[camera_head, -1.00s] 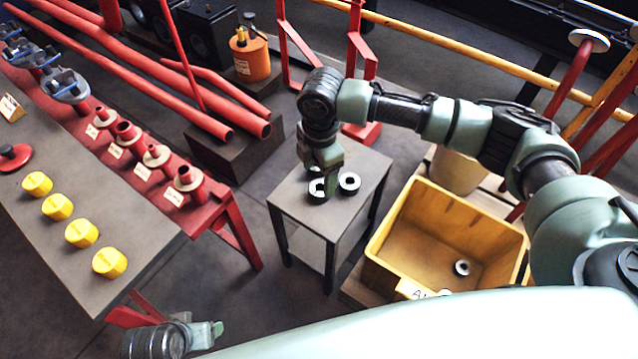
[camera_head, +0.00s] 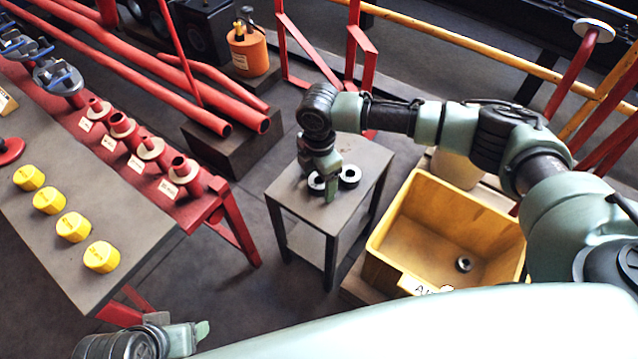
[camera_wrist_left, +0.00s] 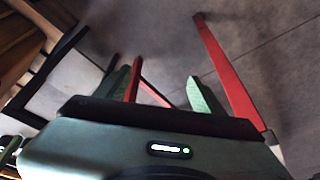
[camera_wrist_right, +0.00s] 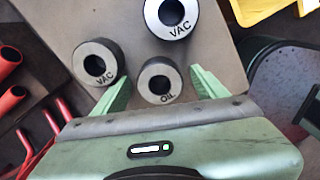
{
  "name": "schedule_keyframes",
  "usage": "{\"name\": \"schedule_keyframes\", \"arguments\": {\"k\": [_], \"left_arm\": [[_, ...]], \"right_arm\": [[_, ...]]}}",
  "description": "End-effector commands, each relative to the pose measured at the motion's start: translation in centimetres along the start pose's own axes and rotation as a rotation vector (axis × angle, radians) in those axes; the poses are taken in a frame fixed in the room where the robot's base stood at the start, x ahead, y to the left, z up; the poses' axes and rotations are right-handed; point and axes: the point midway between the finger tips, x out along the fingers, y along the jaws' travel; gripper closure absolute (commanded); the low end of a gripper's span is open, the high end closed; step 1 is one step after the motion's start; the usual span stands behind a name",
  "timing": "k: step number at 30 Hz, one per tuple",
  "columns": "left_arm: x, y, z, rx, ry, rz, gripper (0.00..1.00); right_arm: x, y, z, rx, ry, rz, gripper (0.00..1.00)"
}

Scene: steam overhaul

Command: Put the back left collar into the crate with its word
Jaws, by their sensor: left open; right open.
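My right gripper (camera_head: 325,185) is open and low over the small grey table (camera_head: 365,160). In the right wrist view it (camera_wrist_right: 160,88) has an OIL collar (camera_wrist_right: 160,98) lying between its fingertips. A grey VAC collar (camera_wrist_right: 88,47) lies beside the left finger and a white-faced VAC collar (camera_wrist_right: 180,31) lies farther off. The head view shows two collars, one partly behind the gripper and one to its right (camera_head: 349,176); I cannot tell which is the back left one. The yellow crate (camera_head: 408,200) has a partly hidden label starting with A. My left gripper (camera_head: 200,335) is open and empty.
One collar (camera_head: 463,265) lies inside the yellow crate. A red bench (camera_head: 205,212) carries labelled flanged pieces, and a grey worktop (camera_head: 130,225) carries several yellow caps. Red pipes (camera_head: 150,75) and an orange can (camera_head: 249,55) stand behind. Floor is clear left of the table.

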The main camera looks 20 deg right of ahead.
Motion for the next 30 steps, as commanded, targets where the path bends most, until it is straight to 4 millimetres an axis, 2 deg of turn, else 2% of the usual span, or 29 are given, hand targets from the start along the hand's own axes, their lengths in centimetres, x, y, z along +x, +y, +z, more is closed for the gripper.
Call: {"name": "schedule_keyframes", "arguments": {"k": [2, 9, 10, 23, 26, 30], "left_arm": [[0.0, 0.0, 0.0, 0.0, 0.0, 0.0, 0.31], [0.0, 0.0, 0.0, 0.0, 0.0, 0.0, 0.31], [0.0, 0.0, 0.0, 0.0, 0.0, 0.0, 0.31], [-0.1, 0.0, -0.1, 0.0, 0.002, 0.0, 0.31], [0.1, 0.0, -0.2, 0.0, 0.0, 0.0, 0.31], [2.2, 0.1, -0.2, 0.001, -0.015, 0.003, 0.31]], "right_arm": [[0.0, 0.0, 0.0, 0.0, 0.0, 0.0, 0.3], [0.0, 0.0, 0.0, 0.0, 0.0, 0.0, 0.97], [0.0, 0.0, 0.0, 0.0, 0.0, 0.0, 1.0], [-0.8, 0.1, 0.0, 0.001, 0.002, 0.003, 1.0], [-1.8, 0.1, 0.0, 0.002, 0.001, 0.003, 1.0], [-4.4, 0.2, 0.0, 0.001, 0.001, 0.005, 1.0]]}}
